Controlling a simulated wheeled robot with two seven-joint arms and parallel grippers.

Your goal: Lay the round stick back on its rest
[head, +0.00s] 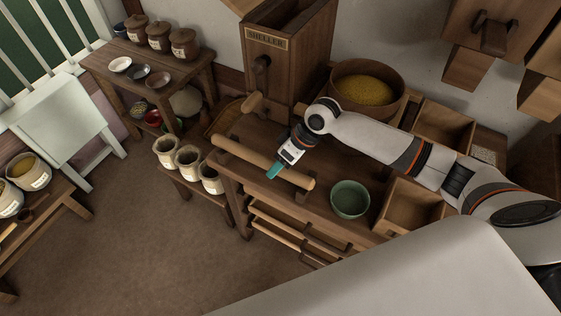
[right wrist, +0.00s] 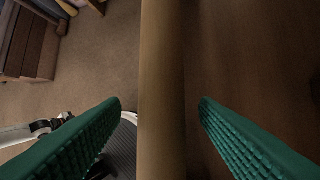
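The round stick (head: 240,152) is a long pale wooden rod lying along the front edge of the table (head: 325,212) in the head view. A small dark wooden support (head: 302,194) shows under its right end; what bears its left end is unclear. My right gripper (head: 274,171) is over the stick, right of its middle. In the right wrist view the stick (right wrist: 162,60) runs between the two green fingers of my right gripper (right wrist: 161,104), with a gap on each side, so the gripper is open. My left gripper is not in view.
A green bowl (head: 350,199) stands right of the stick. Behind are the sheller (head: 290,60), a round tub of yellow grain (head: 366,88) and open wooden boxes (head: 411,207). Small sacks (head: 188,160) stand left of the table. The floor in front is clear.

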